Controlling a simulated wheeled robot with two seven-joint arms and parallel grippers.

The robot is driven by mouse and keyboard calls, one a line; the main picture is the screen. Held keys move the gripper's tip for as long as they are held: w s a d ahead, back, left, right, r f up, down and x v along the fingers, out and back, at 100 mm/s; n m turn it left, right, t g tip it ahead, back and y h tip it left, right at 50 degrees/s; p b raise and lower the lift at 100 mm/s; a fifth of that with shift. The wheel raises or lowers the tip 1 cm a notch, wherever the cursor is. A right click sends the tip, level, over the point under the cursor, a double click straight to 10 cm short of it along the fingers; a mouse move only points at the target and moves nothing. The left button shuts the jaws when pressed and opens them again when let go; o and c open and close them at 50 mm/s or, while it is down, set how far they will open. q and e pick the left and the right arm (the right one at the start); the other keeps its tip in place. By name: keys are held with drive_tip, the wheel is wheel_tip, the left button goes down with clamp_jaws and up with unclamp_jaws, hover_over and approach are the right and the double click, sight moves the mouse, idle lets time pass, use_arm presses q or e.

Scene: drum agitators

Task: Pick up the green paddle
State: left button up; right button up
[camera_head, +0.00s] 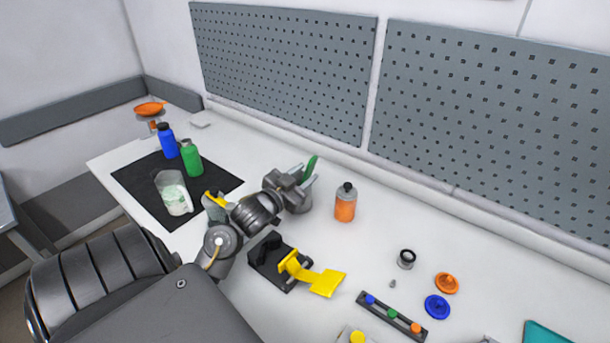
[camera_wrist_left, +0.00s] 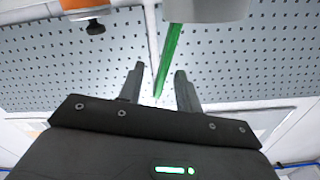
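The green paddle (camera_head: 312,163) stands up behind my left gripper in the head view, in a grey cup (camera_head: 302,205) that my gripper partly covers. In the left wrist view, which is upside down, the paddle (camera_wrist_left: 169,55) comes out of the cup (camera_wrist_left: 208,9). My left gripper (camera_head: 305,173) is open. Its fingers (camera_wrist_left: 159,75) show apart in the wrist view, with the paddle's free end between them in the picture. I cannot tell whether the end is between them in depth. No contact is visible. My right gripper is not in view.
An orange bottle (camera_head: 345,207) stands right of the cup. A black stand (camera_head: 268,254) with a yellow piece (camera_head: 327,284) is in front. Blue (camera_head: 168,145) and green bottles (camera_head: 191,160) and a beaker (camera_head: 173,193) stand left on a black mat (camera_head: 134,177). Pegboards rise behind.

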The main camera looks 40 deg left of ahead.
sight(314, 165)
use_arm(q)
drive_tip(key=shift+w+r+p, duration=0.25)
drive_tip(key=shift+w+p, duration=0.05)
drive_tip(key=shift+w, duration=0.1)
drive_tip(key=w, duration=0.2)
drive_tip(key=w+p, duration=0.1)
drive_tip(key=shift+w+a, duration=0.35)
drive_tip(key=shift+a, duration=0.05)
drive_tip(key=shift+w+p, duration=0.3)
drive_tip(key=shift+w, duration=0.1)
clamp_jaws()
